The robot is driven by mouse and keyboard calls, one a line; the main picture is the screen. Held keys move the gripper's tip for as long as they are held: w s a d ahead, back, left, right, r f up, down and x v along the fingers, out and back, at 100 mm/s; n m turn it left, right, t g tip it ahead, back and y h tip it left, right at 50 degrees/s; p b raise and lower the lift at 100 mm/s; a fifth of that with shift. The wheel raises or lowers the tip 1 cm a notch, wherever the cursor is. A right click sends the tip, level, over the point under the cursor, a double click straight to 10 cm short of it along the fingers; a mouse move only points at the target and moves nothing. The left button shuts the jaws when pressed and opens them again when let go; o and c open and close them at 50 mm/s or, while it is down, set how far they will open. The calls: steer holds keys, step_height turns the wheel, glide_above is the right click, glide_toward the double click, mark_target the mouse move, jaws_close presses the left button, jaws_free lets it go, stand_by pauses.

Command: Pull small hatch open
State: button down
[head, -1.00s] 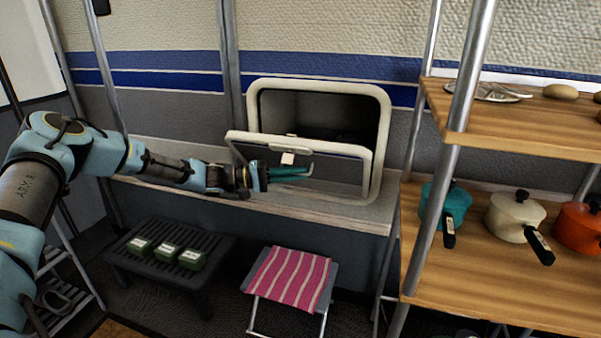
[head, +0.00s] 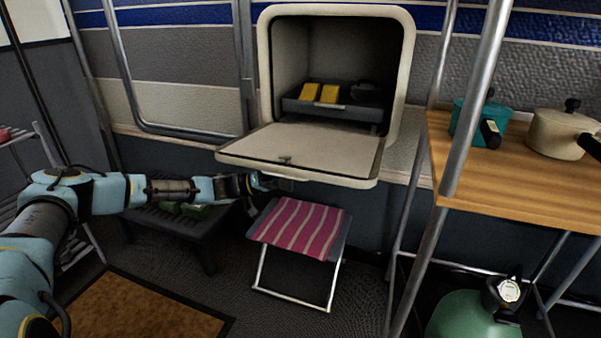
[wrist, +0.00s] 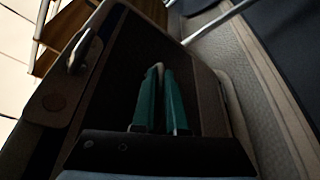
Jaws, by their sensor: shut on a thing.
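The small hatch (head: 318,152) is a cream-framed flap hinged at its lower edge. In the head view it hangs folded down, nearly level, in front of the open compartment (head: 264,70). My gripper (head: 282,184) is under the flap's front edge, and its fingers are mostly hidden there. In the wrist view the teal fingers of my gripper (wrist: 159,72) are close together, with a small pale piece, seemingly the hatch handle (wrist: 158,66), at their tips. The flap's dark outer face (wrist: 122,75) fills the middle of that view.
A tray (head: 300,105) with yellow blocks (head: 310,92) sits inside the compartment. A pink striped stool (head: 298,228) stands below the flap. A dark low table (head: 160,220) is under my arm. A wooden shelf (head: 480,180) with pots and a metal post stands at right.

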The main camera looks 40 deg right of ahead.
steer(key=shift+d+f+m+b, duration=0.25)
steer(key=shift+f+m+b, duration=0.1)
steer(key=shift+f, duration=0.15)
steer(key=c, duration=1)
jaws_free()
steer(key=shift+s, duration=0.1)
steer(key=shift+o, duration=0.2)
steer(key=p+v, duration=0.1)
steer(key=v, duration=1)
steer(key=shift+d, duration=0.1)
